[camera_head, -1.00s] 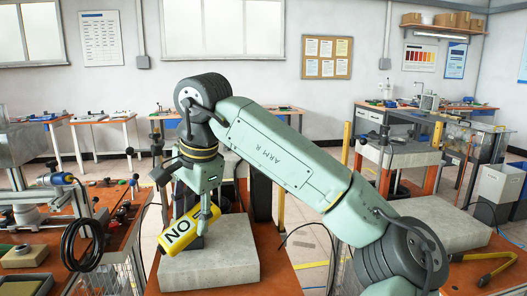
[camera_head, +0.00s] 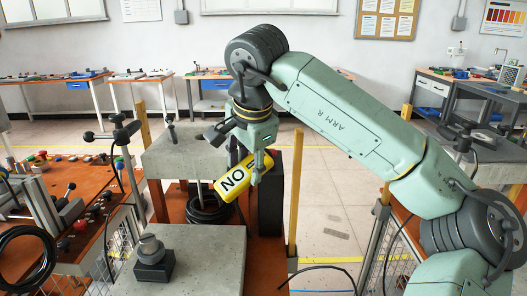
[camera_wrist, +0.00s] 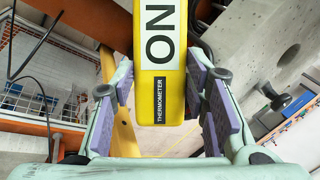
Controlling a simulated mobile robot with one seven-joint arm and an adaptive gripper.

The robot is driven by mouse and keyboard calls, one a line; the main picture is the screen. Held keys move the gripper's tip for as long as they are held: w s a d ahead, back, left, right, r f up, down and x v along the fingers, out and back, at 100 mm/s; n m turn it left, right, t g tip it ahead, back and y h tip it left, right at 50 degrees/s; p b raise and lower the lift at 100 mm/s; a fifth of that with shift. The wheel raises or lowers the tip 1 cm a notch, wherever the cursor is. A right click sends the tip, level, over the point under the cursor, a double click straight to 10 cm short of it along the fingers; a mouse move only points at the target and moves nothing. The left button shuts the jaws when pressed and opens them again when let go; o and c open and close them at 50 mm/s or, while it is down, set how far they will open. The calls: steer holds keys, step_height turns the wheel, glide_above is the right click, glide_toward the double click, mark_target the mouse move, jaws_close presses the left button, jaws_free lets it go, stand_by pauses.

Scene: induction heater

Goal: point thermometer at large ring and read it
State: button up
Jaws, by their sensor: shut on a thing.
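My gripper (camera_head: 245,165) is shut on the yellow thermometer (camera_head: 231,183) and holds it tilted in the air, left of the picture's middle. The wrist view shows the thermometer (camera_wrist: 160,100) between my purple-padded fingers, with a black "THERMOMETER" label and large dark lettering on a white panel. I cannot make out its reading. A dark block with a grey round part on top (camera_head: 152,258) stands on the near concrete slab, below and left of the thermometer and apart from it. I cannot tell whether this includes the large ring.
The near concrete slab (camera_head: 205,262) is otherwise mostly clear. Behind it stand another concrete block (camera_head: 170,160), a black cable coil (camera_head: 208,210) and a yellow post (camera_head: 296,190). An orange bench with tools (camera_head: 85,240) is at left. Open floor (camera_head: 335,200) lies right of the post.

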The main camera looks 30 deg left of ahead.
mark_target(225, 186)
steer(key=shift+w, duration=0.1)
steer(key=shift+s+a+f+b, duration=0.35)
steer(key=shift+s+a+f, duration=0.15)
steer(key=shift+s, duration=0.25)
steer(key=shift+s+a+f+b, duration=0.3)
steer(key=shift+s+a+f, duration=0.15)
steer(key=shift+s, duration=0.3)
steer(key=shift+s+a+f+b, duration=0.4)
steer(key=shift+s+f, duration=0.1)
steer(key=shift+s, duration=0.25)
stand_by(0.5)
